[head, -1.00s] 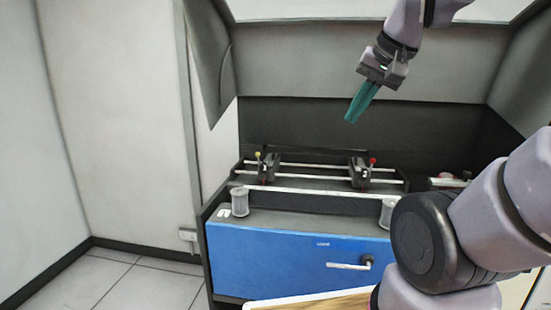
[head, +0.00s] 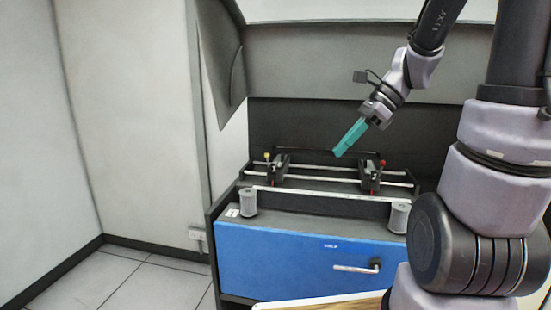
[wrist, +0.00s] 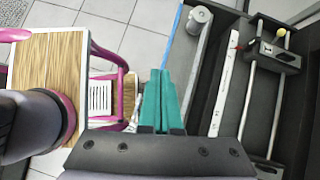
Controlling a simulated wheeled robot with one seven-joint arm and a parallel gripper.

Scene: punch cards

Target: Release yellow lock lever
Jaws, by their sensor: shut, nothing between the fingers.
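The yellow lock lever is a small yellow-tipped knob (head: 267,156) on the left black clamp block (head: 280,167), which sits on two silver rails. In the wrist view the yellow knob (wrist: 281,32) shows at the top right on its black block (wrist: 272,54). My gripper (head: 338,153) has teal fingers, shut and empty. It hangs in the air above the rails, to the right of the yellow knob and apart from it. In the wrist view the teal fingers (wrist: 160,75) point up, left of the rails.
A red-tipped lever (head: 382,163) stands on the right clamp block (head: 371,178). Grey cylinders (head: 248,202) (head: 399,217) stand at the front ledge above the blue drawer front (head: 300,262). A wooden-topped table with pink legs (wrist: 55,75) shows in the wrist view.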

